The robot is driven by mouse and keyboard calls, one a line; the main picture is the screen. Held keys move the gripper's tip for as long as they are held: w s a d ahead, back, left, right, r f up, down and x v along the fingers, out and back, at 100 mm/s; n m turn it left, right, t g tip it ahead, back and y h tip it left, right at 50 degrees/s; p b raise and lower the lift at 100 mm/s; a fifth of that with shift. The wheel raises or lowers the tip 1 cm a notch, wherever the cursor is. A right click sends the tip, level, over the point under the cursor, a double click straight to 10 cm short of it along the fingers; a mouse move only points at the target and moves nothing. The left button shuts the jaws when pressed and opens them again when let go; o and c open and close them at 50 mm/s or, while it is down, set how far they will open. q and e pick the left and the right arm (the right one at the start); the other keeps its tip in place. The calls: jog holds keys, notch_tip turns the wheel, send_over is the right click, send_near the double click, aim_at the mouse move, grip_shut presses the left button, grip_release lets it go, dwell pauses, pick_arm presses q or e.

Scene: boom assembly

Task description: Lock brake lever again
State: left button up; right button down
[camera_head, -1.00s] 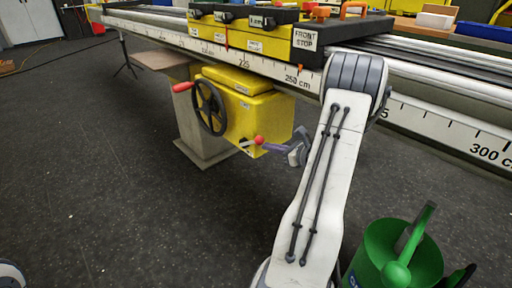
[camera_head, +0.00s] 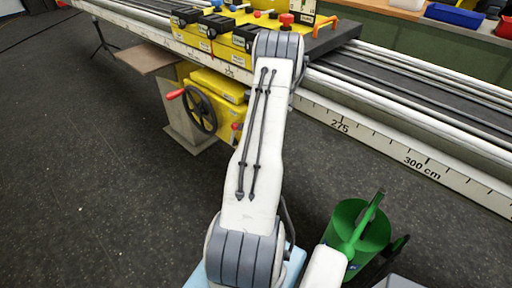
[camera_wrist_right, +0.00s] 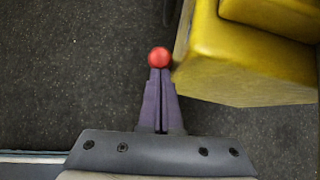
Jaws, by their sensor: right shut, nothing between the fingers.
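The brake lever's red ball knob (camera_head: 236,126) shows at the side of the yellow brake housing (camera_head: 218,84), partly covered by my right arm. In the right wrist view the red knob (camera_wrist_right: 159,57) appears right at the fingertips of my right gripper (camera_wrist_right: 160,76). Its purple fingers are shut together with nothing between them. Whether the tips touch the knob I cannot tell. The yellow housing (camera_wrist_right: 245,65) is just right of the knob. The lever's shaft is not clearly visible. In the head view my right arm hides its gripper. My left gripper is out of view.
A black handwheel (camera_head: 200,110) with a red handle (camera_head: 175,93) is on the housing's left. The long rail with its cm scale (camera_head: 375,143) runs above and to the right. Dark floor lies open at left.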

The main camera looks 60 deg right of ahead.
aim_at(238, 120)
jog(key=shift+w+d+r+p, duration=0.15)
jog(key=shift+w+r+p, duration=0.2)
jog(key=shift+w, duration=0.35)
jog(key=shift+w+d+r+p, duration=0.2)
jog(key=shift+w+p, duration=0.2)
jog(key=shift+w, duration=0.25)
